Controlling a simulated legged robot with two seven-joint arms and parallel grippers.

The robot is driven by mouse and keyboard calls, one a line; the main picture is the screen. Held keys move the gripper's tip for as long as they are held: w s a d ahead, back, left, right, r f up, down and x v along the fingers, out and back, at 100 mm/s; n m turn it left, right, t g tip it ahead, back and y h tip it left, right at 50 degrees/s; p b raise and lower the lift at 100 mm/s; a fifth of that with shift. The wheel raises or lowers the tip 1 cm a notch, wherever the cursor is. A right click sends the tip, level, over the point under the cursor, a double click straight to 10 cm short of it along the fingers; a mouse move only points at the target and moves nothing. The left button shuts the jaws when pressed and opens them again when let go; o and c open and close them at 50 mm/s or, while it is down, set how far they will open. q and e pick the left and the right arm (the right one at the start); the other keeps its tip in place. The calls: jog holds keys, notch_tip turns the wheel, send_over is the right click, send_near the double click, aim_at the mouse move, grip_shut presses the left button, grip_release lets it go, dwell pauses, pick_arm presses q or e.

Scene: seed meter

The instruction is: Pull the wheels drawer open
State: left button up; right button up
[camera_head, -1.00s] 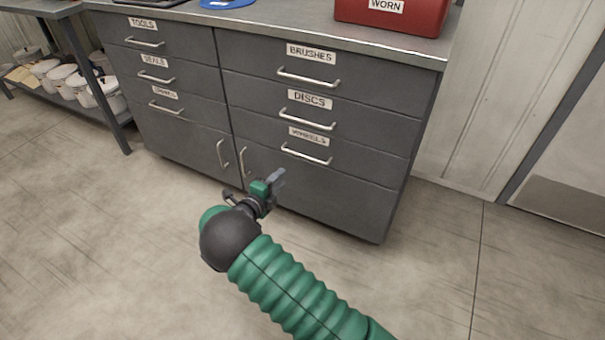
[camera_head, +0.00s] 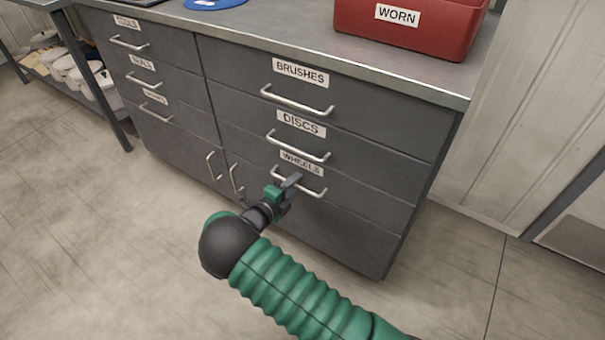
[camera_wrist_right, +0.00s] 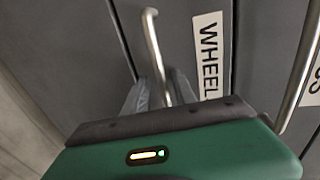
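The wheels drawer (camera_head: 345,200) is the grey lowest drawer in the right column of the cabinet, and it is closed. Its label WHEELS (camera_head: 301,163) sits just above its silver bar handle (camera_head: 312,190). My right gripper (camera_head: 290,182) is at the left part of this handle and covers some of it. In the right wrist view, the handle (camera_wrist_right: 152,45) runs down between the two spread fingers (camera_wrist_right: 160,92). The fingers look open, with the bar between them; contact cannot be told. My left gripper is not in view.
The discs drawer (camera_head: 350,150) and brushes drawer (camera_head: 370,110) are closed above. A red WORN bin (camera_head: 440,30) stands on the countertop. Cupboard door handles (camera_head: 235,180) are left of my gripper. Floor (camera_head: 120,240) in front of the cabinet is clear.

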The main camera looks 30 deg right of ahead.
jog(key=shift+d+r, duration=0.1)
jog(key=shift+d, duration=0.05)
jog(key=shift+a+r, duration=0.2)
jog(key=shift+a, duration=0.3)
jog(key=shift+c, duration=0.5)
jog(key=shift+d+f, duration=0.1)
jog(key=shift+d, duration=0.25)
grip_shut()
jog(key=shift+a+f, duration=0.15)
